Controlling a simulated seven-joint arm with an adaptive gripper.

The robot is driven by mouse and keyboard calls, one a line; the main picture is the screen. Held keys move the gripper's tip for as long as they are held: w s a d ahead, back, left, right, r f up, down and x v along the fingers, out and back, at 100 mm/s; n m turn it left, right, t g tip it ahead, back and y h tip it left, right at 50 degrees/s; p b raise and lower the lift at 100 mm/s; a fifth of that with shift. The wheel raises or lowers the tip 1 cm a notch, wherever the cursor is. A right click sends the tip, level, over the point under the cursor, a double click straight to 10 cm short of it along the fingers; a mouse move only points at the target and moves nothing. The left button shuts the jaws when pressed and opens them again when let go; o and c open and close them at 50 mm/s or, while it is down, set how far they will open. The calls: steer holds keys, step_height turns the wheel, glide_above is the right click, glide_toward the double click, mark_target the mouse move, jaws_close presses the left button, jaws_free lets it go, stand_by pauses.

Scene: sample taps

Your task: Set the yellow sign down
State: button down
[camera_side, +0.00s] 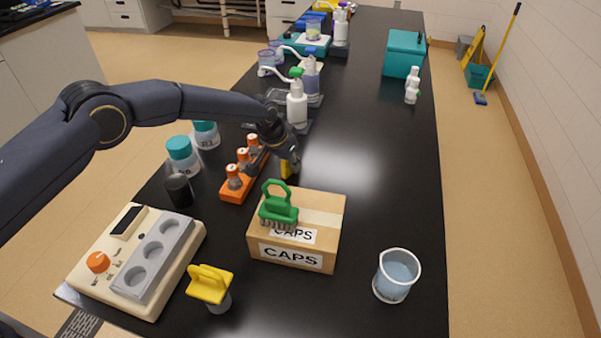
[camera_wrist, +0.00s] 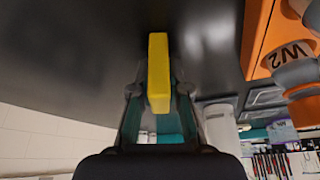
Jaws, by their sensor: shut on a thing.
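The yellow sign (camera_wrist: 158,72) shows in the wrist view as a narrow yellow block between the fingers of my gripper (camera_wrist: 158,95), which is shut on it. In the side view my gripper (camera_side: 284,152) points down over the black bench, just behind the cardboard box. A small part of the yellow sign (camera_side: 289,168) shows below it there; the rest is hidden by my gripper. I cannot tell whether the sign touches the bench. Its face and any lettering do not show.
The CAPS box (camera_side: 325,225) with a green-handled tool (camera_side: 279,208) stands in front. An orange rack (camera_side: 236,188) with several vials is close on the left, also in the wrist view (camera_wrist: 262,40). Spray bottles (camera_side: 297,105) stand behind. The bench (camera_side: 375,160) to the right is clear.

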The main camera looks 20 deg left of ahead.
steer(key=c, duration=1.1)
jaws_free()
steer(key=shift+f, duration=0.1)
steer(key=shift+c, duration=0.2)
